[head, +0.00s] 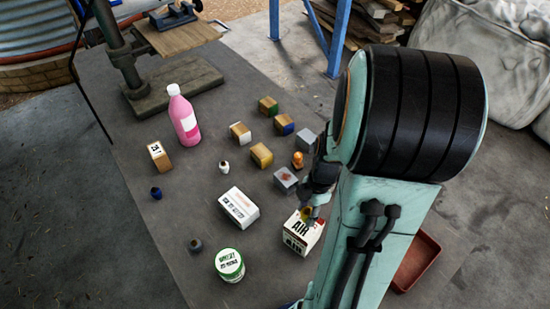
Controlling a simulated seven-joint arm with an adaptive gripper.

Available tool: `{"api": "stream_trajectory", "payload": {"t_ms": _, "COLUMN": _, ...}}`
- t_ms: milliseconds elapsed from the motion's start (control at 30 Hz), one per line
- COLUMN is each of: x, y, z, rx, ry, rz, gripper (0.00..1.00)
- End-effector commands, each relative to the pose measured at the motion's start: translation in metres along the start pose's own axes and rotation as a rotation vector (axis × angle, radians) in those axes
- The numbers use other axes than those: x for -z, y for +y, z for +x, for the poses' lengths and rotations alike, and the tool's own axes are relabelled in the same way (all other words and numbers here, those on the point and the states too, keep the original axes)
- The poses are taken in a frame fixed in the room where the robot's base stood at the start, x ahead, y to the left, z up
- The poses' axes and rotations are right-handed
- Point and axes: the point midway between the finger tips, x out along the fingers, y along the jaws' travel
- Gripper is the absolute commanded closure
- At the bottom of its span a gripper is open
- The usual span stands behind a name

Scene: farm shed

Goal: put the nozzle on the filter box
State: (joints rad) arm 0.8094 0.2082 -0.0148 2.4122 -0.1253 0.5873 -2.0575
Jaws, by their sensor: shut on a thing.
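The filter box, a white carton with AIR in dark letters (296,240), stands on the grey mat at the lower middle. My gripper (312,212) is just above its top, partly hidden behind my own arm. It is shut on a small yellowish piece (307,213), which I take to be the nozzle. Most of that piece is hidden by the fingers, and I cannot tell whether it touches the carton. A bit of red shows beside it near the carton's top right edge.
Several small blocks (261,155) and a small orange object (298,160) stand behind the carton. A pink bottle (184,118) stands farther back; a red tray (418,262) lies at right.

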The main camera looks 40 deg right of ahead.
Motion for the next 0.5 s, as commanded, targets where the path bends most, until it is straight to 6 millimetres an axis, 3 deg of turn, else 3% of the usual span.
{"api": "stream_trajectory", "payload": {"t_ms": 133, "x": -0.002, "y": 0.000, "z": 0.018, "rx": 0.003, "ry": 0.001, "rz": 0.001, "gripper": 0.94}}
{"api": "stream_trajectory", "payload": {"t_ms": 500, "x": -0.003, "y": 0.000, "z": 0.022, "rx": 0.001, "ry": 0.000, "rz": 0.000, "gripper": 0.94}}
